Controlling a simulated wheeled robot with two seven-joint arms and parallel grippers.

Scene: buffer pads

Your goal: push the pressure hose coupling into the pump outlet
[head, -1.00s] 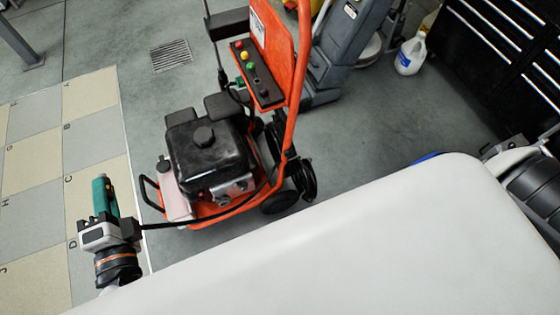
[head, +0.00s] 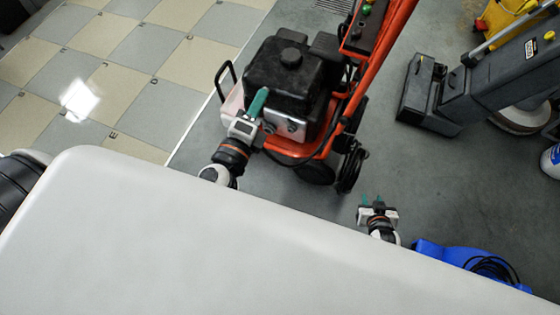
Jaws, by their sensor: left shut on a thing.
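The orange pressure washer (head: 330,140) stands on the grey floor at upper centre, with a black engine block (head: 290,72) and silver pump fittings (head: 292,126) low on its near side. My left gripper (head: 258,102), with green fingers, is beside the pump and shut. The black pressure hose (head: 282,161) runs from beside this gripper along the machine's base. The coupling in its jaws is hidden, and I cannot tell whether it touches the pump outlet.
A grey floor-cleaning machine (head: 435,95) stands at right, with a yellow bucket (head: 505,20) behind it. A blue object (head: 450,253) with a black coil is at lower right. Checkered tiles (head: 125,70) are at left. Grey floor between the machines is clear.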

